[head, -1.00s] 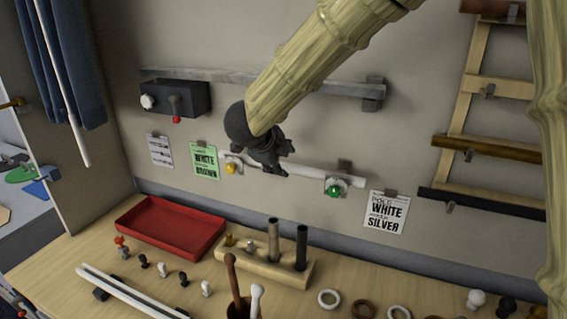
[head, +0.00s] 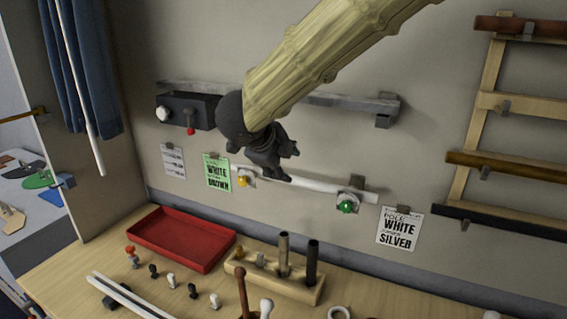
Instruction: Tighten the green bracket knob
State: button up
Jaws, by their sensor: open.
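The green bracket knob (head: 346,207) sits on the right bracket on the wall, at the right end of a white pole (head: 310,187). A yellow knob (head: 242,181) sits on the left bracket of the same pole. My gripper (head: 283,164) is black and open, in front of the wall just above the white pole, between the two knobs. It is up and to the left of the green knob and apart from it. Nothing shows between its fingers. The gripper hides part of the wall and may cover part of the pole.
A grey rail (head: 350,103) and a dark box (head: 187,110) with a white knob and a red-tipped lever are on the wall above. A wooden rack (head: 478,125) stands right. A red tray (head: 182,239) and a wooden holder (head: 270,284) with upright tubes are on the table below.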

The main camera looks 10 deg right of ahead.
aim_at(346, 207)
jog(key=k, duration=1)
